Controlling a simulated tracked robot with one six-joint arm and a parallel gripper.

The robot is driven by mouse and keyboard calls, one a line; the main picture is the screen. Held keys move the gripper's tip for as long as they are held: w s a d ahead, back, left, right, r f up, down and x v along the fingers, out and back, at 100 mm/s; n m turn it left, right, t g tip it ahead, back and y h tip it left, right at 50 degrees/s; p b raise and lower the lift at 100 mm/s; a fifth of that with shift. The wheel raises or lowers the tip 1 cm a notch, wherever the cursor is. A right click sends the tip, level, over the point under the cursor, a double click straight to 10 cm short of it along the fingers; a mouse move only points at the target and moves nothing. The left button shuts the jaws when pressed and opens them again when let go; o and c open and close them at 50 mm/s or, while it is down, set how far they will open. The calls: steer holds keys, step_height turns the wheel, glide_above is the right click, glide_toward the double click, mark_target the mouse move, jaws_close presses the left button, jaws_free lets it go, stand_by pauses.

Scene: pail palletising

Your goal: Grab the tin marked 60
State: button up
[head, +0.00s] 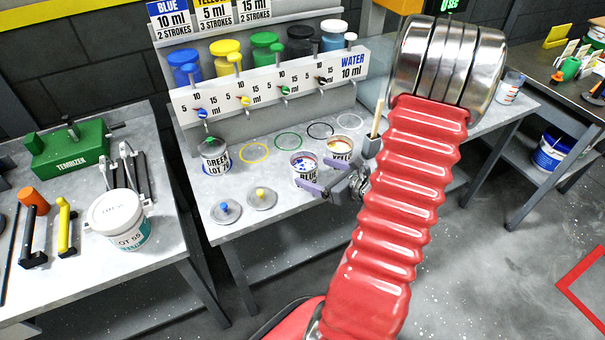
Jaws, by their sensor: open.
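No mark 60 can be read on any tin in the head view. An open tin labelled BLUE (305,173) stands on the middle bench, with blue on its contents. An open tin labelled YELLOW (340,152) stands just behind and to its right; its lower part is partly hidden by my gripper. A tin labelled GREEN LOT (215,157) stands further left; its number is hard to read. My gripper (325,186) is open, with its purple jaws close to the front right of the BLUE tin. I cannot tell whether they touch it.
A dispenser rack (270,90) with coloured jars and taps stands behind the tins. Two lids (262,198) with knobs lie in front. My red arm hides the bench's right part.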

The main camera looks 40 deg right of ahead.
mark_target(296, 166)
steer(key=shift+w+f, duration=0.15)
steer(key=shift+w, duration=0.15)
steer(key=shift+a+x, duration=0.15)
steer(key=shift+x, duration=1.15)
steer(key=shift+a+x, duration=0.1)
steer(key=shift+x, duration=1.2)
steer(key=c, duration=1.5)
